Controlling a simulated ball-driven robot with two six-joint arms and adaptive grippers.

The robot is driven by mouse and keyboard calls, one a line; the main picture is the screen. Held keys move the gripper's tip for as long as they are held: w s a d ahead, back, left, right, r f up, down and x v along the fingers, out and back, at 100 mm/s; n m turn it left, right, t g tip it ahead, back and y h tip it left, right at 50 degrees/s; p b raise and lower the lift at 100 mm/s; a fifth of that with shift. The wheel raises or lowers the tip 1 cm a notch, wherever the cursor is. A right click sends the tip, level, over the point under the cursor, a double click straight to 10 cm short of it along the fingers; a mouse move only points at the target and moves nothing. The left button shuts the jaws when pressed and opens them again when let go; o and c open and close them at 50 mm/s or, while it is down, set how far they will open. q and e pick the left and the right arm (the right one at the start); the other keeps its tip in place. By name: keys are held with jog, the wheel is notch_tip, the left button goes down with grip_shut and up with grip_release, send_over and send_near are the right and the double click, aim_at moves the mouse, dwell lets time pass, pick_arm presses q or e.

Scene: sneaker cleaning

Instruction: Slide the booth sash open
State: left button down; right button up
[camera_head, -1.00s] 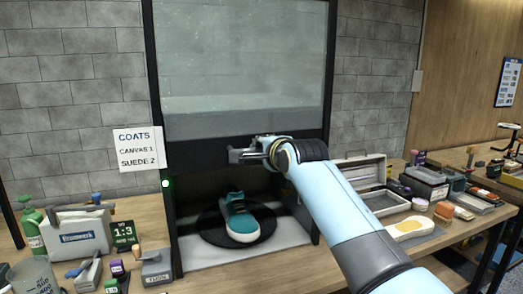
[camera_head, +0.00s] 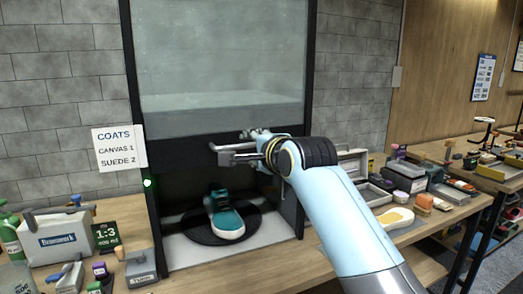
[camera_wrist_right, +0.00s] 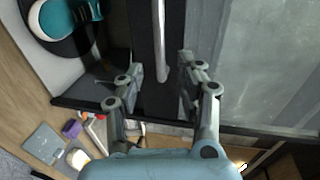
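The booth sash (camera_head: 225,70) is a cloudy glass pane with a black lower rail. The opening below it shows a teal sneaker (camera_head: 224,215) with a white sole on a dark round turntable (camera_head: 194,232). My right gripper (camera_head: 232,153) is in front of the lower rail. In the right wrist view, its fingers (camera_wrist_right: 160,80) are open and apart, with a pale handle bar (camera_wrist_right: 160,40) on the black rail lined up between them. I see no finger closed on the bar. The sneaker also shows in the wrist view (camera_wrist_right: 62,22). My left gripper is out of view.
A "COATS" sign (camera_head: 118,148) hangs at the booth's left post, above a lit green lamp (camera_head: 148,183). A grey case (camera_head: 58,236) and bottles crowd the bench at left. An open metal box (camera_head: 352,165) and small items lie at right.

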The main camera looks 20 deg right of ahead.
jog(key=v, duration=0.5)
jog(key=shift+s, duration=0.2)
jog(key=s+d+f+n+g+b, duration=0.1)
jog(key=s+f+g+b, duration=0.3)
jog(key=f, duration=1.3)
jog(key=s+d+f+n+g+b, duration=0.15)
jog(key=s+f+b, duration=0.4)
jog(key=f, duration=1.05)
jog(key=s+d+f+n+g+b, duration=0.15)
jog(key=s+f, duration=0.55)
jog(key=f, duration=1)
jog(key=s+d+f+n+g+b, duration=0.2)
jog(key=s+f+n, duration=0.2)
jog(key=s+f, duration=0.5)
jog(key=s+d+f+n+g+h+b, duration=0.1)
jog(key=s+f+n, duration=0.4)
jog(key=s+f, duration=0.5)
jog(key=s+d+f+n+g+b, duration=0.2)
jog(key=s+f, duration=0.7)
jog(key=s, duration=1.2)
jog(key=shift+d+f+n+g+b, duration=0.4)
jog(key=shift+n+g+b, duration=0.15)
jog(key=shift+n+g, duration=0.9)
